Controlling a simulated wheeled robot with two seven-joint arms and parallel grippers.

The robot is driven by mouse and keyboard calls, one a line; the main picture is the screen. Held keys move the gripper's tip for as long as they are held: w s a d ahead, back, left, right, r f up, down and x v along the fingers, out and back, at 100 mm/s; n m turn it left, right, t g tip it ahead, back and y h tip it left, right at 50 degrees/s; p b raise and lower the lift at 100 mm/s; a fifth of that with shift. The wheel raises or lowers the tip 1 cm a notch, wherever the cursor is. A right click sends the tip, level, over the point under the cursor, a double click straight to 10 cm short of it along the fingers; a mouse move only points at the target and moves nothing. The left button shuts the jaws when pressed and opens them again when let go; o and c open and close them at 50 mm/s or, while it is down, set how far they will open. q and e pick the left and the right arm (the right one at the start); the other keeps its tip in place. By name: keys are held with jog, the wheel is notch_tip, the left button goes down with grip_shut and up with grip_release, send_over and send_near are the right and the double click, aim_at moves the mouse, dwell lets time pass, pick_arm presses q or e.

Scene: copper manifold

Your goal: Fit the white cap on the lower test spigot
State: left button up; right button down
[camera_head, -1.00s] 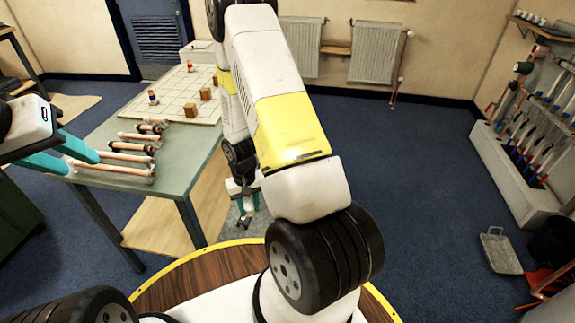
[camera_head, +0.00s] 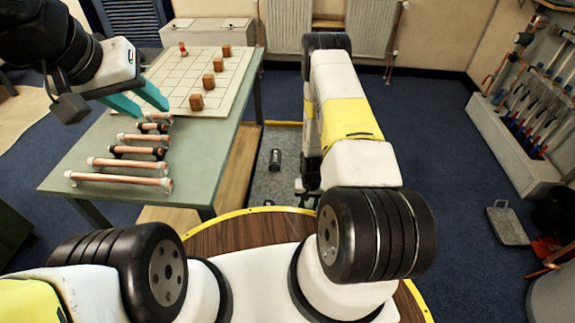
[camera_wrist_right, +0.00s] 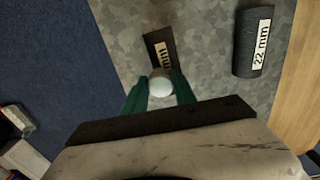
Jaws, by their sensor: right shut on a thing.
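In the right wrist view, a small round white piece (camera_wrist_right: 160,83), which looks like the white cap, sits between the teal fingertips of my right gripper (camera_wrist_right: 160,92). The gripper is shut on it, over a grey speckled surface. In the head view my right gripper (camera_head: 307,196) is low beside the table, largely hidden by its own arm. My left gripper (camera_head: 137,102) is above the left part of the table, its teal fingers apart with nothing between them. I cannot make out the lower test spigot in either view.
Several copper pipes (camera_head: 118,180) lie on the green-grey table (camera_head: 85,160). A white gridded board (camera_head: 222,98) with small brown blocks is behind them. A black cylinder (camera_head: 275,159), marked 22 mm in the wrist view (camera_wrist_right: 253,42), lies on the grey speckled surface (camera_head: 268,185).

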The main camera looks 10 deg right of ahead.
jog(key=w, duration=0.3)
jog(key=w+a, duration=0.1)
jog(key=w, duration=0.2)
jog(key=w+a+f, duration=0.1)
jog(key=w, duration=0.2)
jog(key=shift+w+a, duration=0.15)
jog(key=shift+a, duration=0.1)
jog(key=shift+w+f, duration=0.15)
jog(key=shift+f, duration=0.75)
jog(key=shift+w+f, duration=0.15)
jog(key=shift+f, duration=0.7)
jog(key=shift+f, duration=0.1)
jog(key=c, duration=1)
grip_release()
